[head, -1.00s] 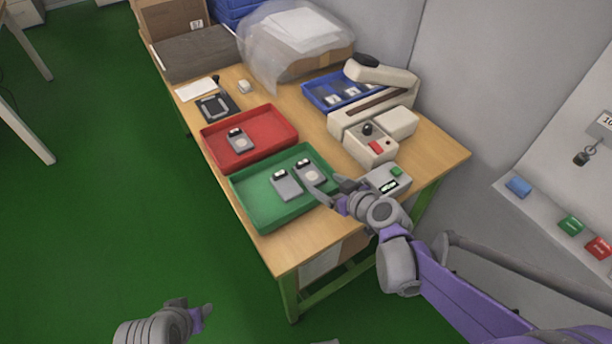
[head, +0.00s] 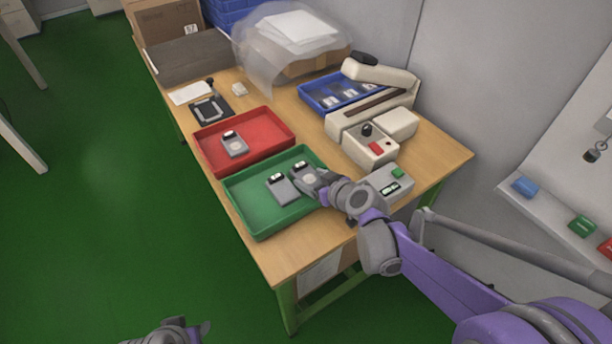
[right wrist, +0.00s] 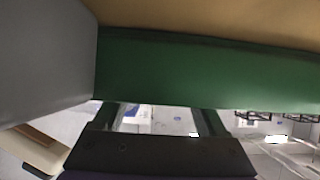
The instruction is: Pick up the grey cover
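Two small grey cover-like pieces lie in the green tray (head: 245,221): a left one (head: 283,190) and a right one (head: 303,173). A third grey piece (head: 234,145) lies in the red tray. I cannot tell which is the grey cover. My right gripper (head: 322,184) is over the right side of the green tray, at the right piece and partly hiding it; contact and finger gap are unclear. The right wrist view shows a green wall (right wrist: 200,70) close up and a large grey surface (right wrist: 45,60) at left. My left gripper (head: 196,331) is low at the bottom edge, cut off, away from the table.
The red tray (head: 272,122) stands behind the green one. A grey box with a green button (head: 392,184) and a cream machine with a red button (head: 372,143) stand to the right. A blue tray (head: 318,98) is farther back. The front table corner (head: 290,262) is clear.

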